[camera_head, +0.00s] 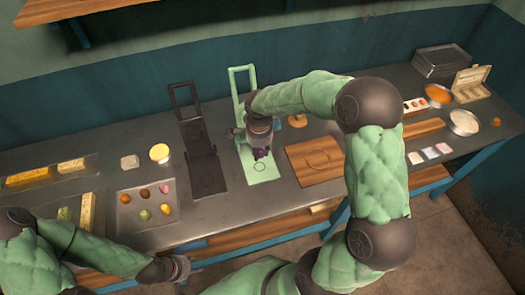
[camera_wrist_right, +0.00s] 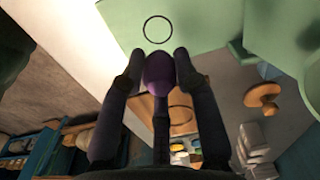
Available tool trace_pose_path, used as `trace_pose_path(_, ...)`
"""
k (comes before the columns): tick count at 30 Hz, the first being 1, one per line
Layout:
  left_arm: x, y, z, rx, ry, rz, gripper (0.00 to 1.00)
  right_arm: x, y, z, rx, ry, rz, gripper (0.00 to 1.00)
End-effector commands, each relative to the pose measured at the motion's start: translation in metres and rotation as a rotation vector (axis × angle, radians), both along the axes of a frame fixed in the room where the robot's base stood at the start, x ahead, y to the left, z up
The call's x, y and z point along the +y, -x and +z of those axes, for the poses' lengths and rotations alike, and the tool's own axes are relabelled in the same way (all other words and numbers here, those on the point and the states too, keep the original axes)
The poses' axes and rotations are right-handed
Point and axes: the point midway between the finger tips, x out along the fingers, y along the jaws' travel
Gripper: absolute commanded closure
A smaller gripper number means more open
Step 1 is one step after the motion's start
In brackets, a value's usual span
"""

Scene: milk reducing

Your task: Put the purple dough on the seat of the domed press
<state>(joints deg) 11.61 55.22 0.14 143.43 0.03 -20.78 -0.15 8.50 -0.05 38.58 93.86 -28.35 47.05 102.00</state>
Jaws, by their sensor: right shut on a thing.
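The purple dough (camera_head: 260,153) is a small lump between the fingertips of my right gripper (camera_head: 261,150). The right wrist view also shows the dough (camera_wrist_right: 159,72) pinched by the shut gripper (camera_wrist_right: 160,70). It is held over the light green press (camera_head: 266,171), whose plate carries a dark ring outline. In the right wrist view the ring (camera_wrist_right: 158,29) is beyond the fingertips, apart from the dough. My arm hides part of the press, and I cannot clearly make out a dome. My left gripper (camera_head: 181,268) is low at the table's front edge, its fingers unclear.
A dark press (camera_head: 205,172) stands left of the green one. A wooden board (camera_head: 310,165) with a ring outline lies to the right. A tray (camera_head: 130,220) with several coloured lumps is at the left. Bowls, boxes and small cards fill the far right end.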

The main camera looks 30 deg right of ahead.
Motion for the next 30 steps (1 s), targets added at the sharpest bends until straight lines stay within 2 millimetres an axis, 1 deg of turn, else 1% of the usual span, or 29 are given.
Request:
trace_pose_path(8,0.000,0.000,-0.010,-0.001,0.000,0.000,0.60,0.000,0.001,-0.017,0.001,0.000,-0.001,0.91)
trace_pose_path(17,0.000,0.000,-0.025,0.000,0.000,0.000,0.60,0.000,0.001,-0.042,0.001,-0.001,-0.003,0.91)
trace_pose_path(22,0.000,0.000,-0.037,0.000,0.000,0.000,0.60,0.000,0.001,-0.057,0.000,0.000,-0.003,0.91)
trace_pose_path(27,0.000,0.000,-0.043,0.000,0.000,0.000,0.60,0.000,0.000,-0.065,0.000,0.000,-0.003,0.91)
trace_pose_path(30,0.000,0.000,-0.044,0.000,0.000,0.000,0.60,0.000,0.000,-0.066,0.000,0.000,-0.002,0.91)
